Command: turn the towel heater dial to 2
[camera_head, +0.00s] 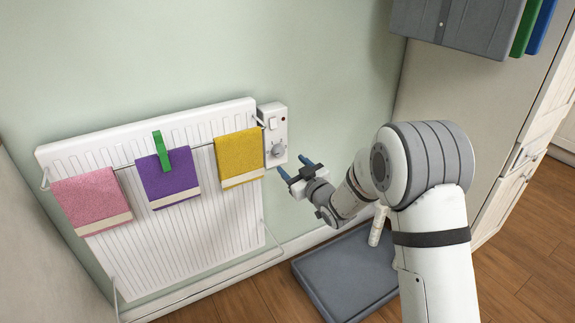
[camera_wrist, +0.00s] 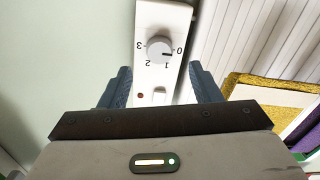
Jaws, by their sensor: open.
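The towel heater's white control box (camera_head: 285,126) is at the heater's right end. Its grey round dial (camera_head: 278,150) is on the lower part, and also shows in the wrist view (camera_wrist: 157,49). There the printed numbers 0 to 3 appear upside down around it. A dark pointer mark on the dial faces right, towards 0. My gripper (camera_head: 295,167) is open and empty, below and right of the dial in the head view. In the wrist view the dial lies ahead of the gap between my blue fingers (camera_wrist: 161,82), apart from them.
A white rocker switch (camera_wrist: 159,96) and a red light (camera_wrist: 140,96) are on the box. Yellow (camera_head: 240,157), purple (camera_head: 168,181) and pink (camera_head: 90,200) towels hang on the heater, with a green clip (camera_head: 161,151). A grey tray (camera_head: 345,268) is on the floor.

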